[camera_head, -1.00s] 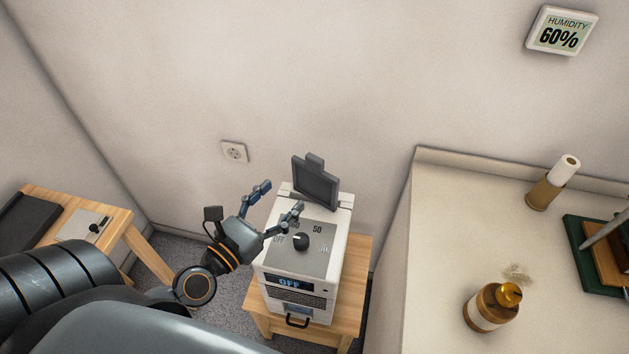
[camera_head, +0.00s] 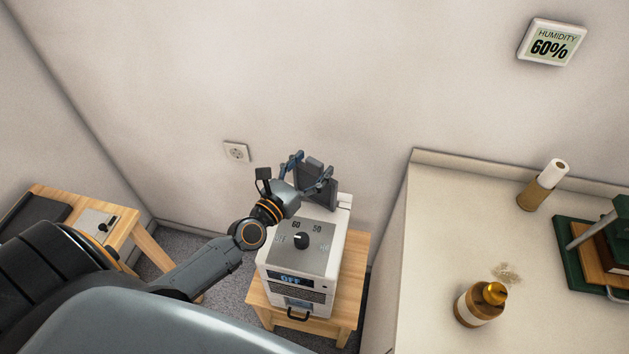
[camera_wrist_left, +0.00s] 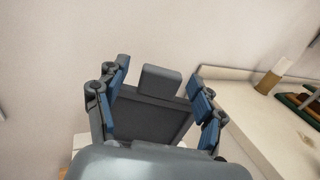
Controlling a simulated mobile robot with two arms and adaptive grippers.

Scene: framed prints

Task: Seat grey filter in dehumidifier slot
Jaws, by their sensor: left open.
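The grey filter (camera_head: 319,187) stands upright at the back of the top of the white dehumidifier (camera_head: 325,258), with its tab (camera_wrist_left: 159,81) pointing up. I cannot tell how deep it sits in the slot, as its lower edge is hidden. My left gripper (camera_head: 308,168) is open in front of the filter. In the left wrist view its blue-padded fingers (camera_wrist_left: 157,98) are on both sides of the filter, with the tab between them. I see no clear grip. The dehumidifier has a black dial (camera_head: 301,241) and a display reading OFF (camera_head: 290,279). My right gripper is not in view.
The dehumidifier stands on a small wooden table (camera_head: 358,290). A wall socket (camera_head: 236,151) is behind on the left. A pale counter (camera_head: 420,235) on the right carries a brown jar (camera_head: 478,306) and a paper roll (camera_head: 543,185). Another wooden table (camera_head: 55,205) is at left.

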